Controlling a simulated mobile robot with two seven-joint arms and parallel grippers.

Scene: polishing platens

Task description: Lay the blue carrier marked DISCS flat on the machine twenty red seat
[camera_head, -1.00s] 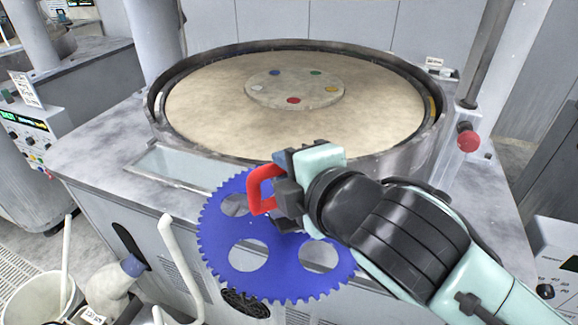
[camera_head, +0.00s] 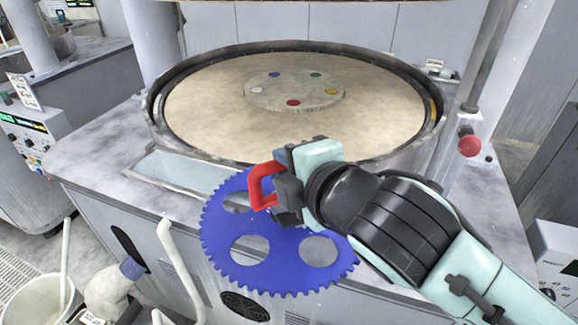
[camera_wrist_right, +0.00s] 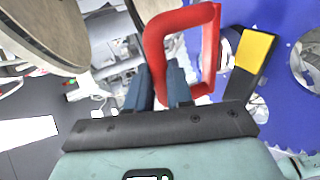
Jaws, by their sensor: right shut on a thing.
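The blue toothed carrier (camera_head: 279,262) has round holes and a red handle (camera_head: 259,186). My right gripper (camera_head: 276,186) is shut on the red handle and holds the carrier in front of the machine's near edge. In the right wrist view the red handle (camera_wrist_right: 211,50) sits between the fingers (camera_wrist_right: 160,88), with the blue carrier (camera_wrist_right: 292,110) at the right beside a yellow patch. No DISCS marking is readable. The round beige platen (camera_head: 210,110) has a central hub with several coloured dots; the red dot (camera_head: 293,103) is on its near side. My left gripper is not in view.
A dark raised rim (camera_head: 160,135) surrounds the platen. A red knob (camera_head: 469,145) stands on a post at the right. A control panel (camera_head: 30,135) is at the left. A white bucket (camera_head: 38,300) and bottle (camera_head: 112,290) are at the lower left.

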